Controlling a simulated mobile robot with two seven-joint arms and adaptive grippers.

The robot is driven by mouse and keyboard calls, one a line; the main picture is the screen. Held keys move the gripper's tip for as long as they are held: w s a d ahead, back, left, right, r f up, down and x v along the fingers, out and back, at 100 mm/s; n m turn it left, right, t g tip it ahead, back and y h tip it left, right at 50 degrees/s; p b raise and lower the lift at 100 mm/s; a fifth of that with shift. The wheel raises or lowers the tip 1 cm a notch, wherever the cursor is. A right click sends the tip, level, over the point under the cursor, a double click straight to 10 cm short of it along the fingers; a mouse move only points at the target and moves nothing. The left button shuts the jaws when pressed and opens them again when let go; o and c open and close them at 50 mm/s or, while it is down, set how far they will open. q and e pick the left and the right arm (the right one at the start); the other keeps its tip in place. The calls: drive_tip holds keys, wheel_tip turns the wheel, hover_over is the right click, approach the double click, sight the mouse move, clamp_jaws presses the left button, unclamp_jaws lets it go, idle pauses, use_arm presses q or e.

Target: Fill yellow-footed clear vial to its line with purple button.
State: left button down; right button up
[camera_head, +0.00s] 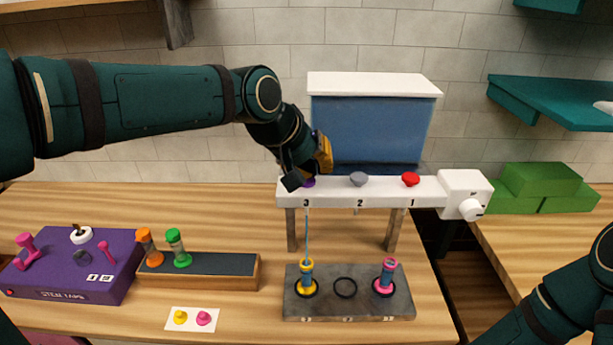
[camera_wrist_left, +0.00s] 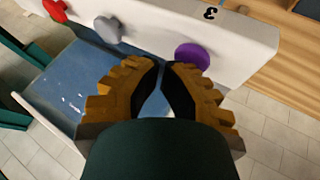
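The purple button (camera_head: 309,182) sits on the white dispenser bar above number 3; it also shows in the left wrist view (camera_wrist_left: 192,56). My left gripper (camera_head: 303,174) is at this button, its fingertips brought together with nothing between them. Whether it presses the button is hard to see. A thin blue stream (camera_head: 307,235) falls from outlet 3 into the yellow-footed clear vial (camera_head: 306,272). The vial stands upright in the left ring of the grey base and looks bluish inside; its line and exact level are too small to read. My right gripper is out of view.
A grey button (camera_head: 358,179) and a red button (camera_head: 410,179) sit along the bar. A pink-footed vial (camera_head: 386,277) stands in the right ring; the middle ring (camera_head: 345,288) is empty. A wooden rack (camera_head: 215,272) holds orange and green vials, beside a purple box (camera_head: 75,268).

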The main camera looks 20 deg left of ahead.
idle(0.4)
use_arm(q)
drive_tip(key=shift+r+p, duration=0.8)
drive_tip(key=shift+r, duration=0.2)
drive_tip(key=shift+r+p, duration=2)
drive_tip(key=shift+r, duration=0.5)
